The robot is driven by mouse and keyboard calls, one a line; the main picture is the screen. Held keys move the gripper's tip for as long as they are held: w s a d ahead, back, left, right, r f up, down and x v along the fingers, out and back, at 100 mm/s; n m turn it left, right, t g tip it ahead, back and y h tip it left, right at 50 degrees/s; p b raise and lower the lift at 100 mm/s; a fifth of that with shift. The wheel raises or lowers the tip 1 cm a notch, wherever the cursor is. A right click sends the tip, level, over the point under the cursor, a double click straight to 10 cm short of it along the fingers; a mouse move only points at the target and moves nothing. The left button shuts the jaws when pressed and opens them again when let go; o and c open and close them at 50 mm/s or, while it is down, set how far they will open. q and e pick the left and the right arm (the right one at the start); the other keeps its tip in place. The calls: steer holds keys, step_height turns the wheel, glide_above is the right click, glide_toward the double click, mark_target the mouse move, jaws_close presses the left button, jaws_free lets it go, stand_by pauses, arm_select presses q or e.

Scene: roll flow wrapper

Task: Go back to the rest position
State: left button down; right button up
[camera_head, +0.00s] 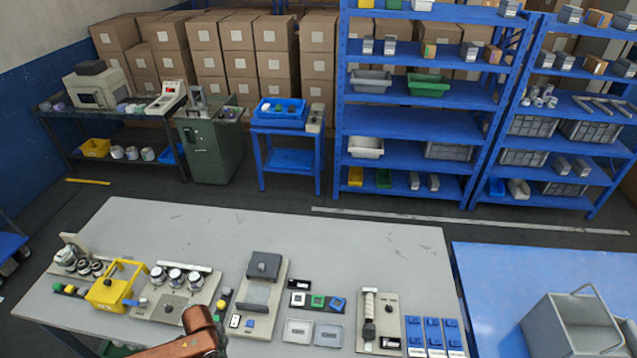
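The grey work table (330,225) fills the lower middle of the head view, with fixtures along its near side. A brown-orange link of my arm shows at the bottom edge, left of centre, in front of the table's near edge. Neither gripper shows in the head view, so I cannot see whether they hold anything. On the table stand a yellow frame (106,294), a fixture with several white-and-dark rolls (176,277), a grey press-like device (263,266) and a beige panel fixture with a white roll (370,304).
Small grey trays (298,331) and blue blocks (432,324) lie near the front edge. A blue table (490,262) with a grey bin (570,325) stands at right. Blue shelves (400,122) and a green cabinet (212,150) stand behind. The table's far half is clear.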

arm_select(q)
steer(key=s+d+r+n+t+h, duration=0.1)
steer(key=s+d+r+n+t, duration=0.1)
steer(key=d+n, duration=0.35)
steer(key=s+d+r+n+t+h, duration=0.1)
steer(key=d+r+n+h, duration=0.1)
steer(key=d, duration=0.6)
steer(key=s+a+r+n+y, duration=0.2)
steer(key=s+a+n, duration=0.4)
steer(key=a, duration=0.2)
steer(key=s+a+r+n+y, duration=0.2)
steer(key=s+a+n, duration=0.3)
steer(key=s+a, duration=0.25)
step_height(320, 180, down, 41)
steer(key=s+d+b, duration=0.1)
steer(key=b, duration=0.9)
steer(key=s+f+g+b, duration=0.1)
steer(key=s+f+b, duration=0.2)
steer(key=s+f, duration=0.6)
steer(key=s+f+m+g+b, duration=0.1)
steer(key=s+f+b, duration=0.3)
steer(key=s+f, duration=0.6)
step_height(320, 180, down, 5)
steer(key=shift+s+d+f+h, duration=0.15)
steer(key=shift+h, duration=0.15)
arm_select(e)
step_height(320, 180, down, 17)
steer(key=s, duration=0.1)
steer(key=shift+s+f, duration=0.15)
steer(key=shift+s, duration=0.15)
